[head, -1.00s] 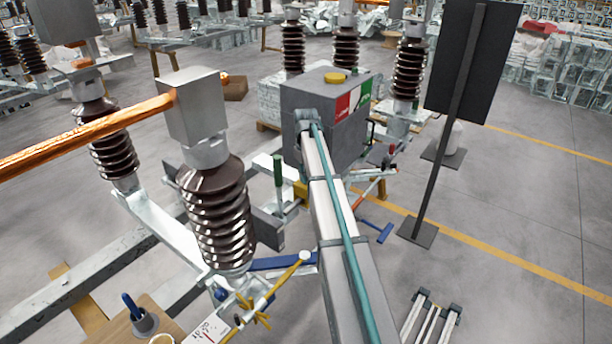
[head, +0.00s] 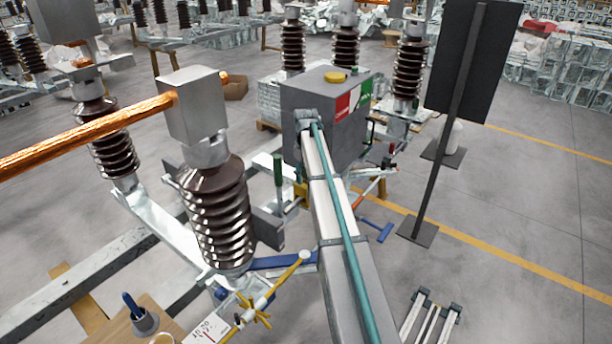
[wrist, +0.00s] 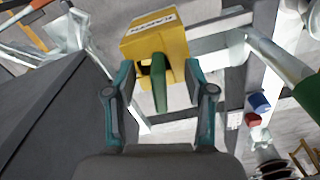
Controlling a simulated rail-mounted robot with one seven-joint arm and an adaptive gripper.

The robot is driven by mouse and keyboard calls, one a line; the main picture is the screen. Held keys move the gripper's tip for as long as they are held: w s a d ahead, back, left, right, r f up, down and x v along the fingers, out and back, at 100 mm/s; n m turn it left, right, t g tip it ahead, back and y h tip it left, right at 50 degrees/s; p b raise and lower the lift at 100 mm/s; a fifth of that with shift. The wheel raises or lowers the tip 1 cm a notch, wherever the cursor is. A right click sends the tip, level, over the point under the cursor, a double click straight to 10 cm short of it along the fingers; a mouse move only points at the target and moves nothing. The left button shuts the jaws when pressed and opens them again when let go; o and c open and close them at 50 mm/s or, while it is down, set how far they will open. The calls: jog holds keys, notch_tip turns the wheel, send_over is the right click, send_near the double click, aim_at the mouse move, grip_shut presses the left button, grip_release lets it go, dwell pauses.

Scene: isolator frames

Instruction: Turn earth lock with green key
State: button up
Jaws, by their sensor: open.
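The yellow lock box (wrist: 160,38) with a white label stands just ahead of my gripper in the wrist view. The green key (wrist: 158,82) sticks out of its near face, towards me. My gripper (wrist: 159,72) is open, with one teal finger on each side of the key. Gaps show between the fingers and the key, and nothing is held. In the head view a small part of the yellow lock (head: 301,190) shows beside my arm. My fingers are hidden there.
A green-gripped lever (head: 278,171) stands close left of the lock; it also shows at right in the wrist view (wrist: 305,88). A grey cabinet (head: 314,98) with red and green panels rises close by. A brown insulator (head: 217,215) stands at left, a dark panel (head: 472,60) at right.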

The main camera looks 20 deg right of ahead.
jog(key=o, duration=0.6)
jog(key=shift+c, duration=0.2)
jog(key=shift+r, duration=0.1)
notch_tip(320, 180, up, 12)
dwell(0.3)
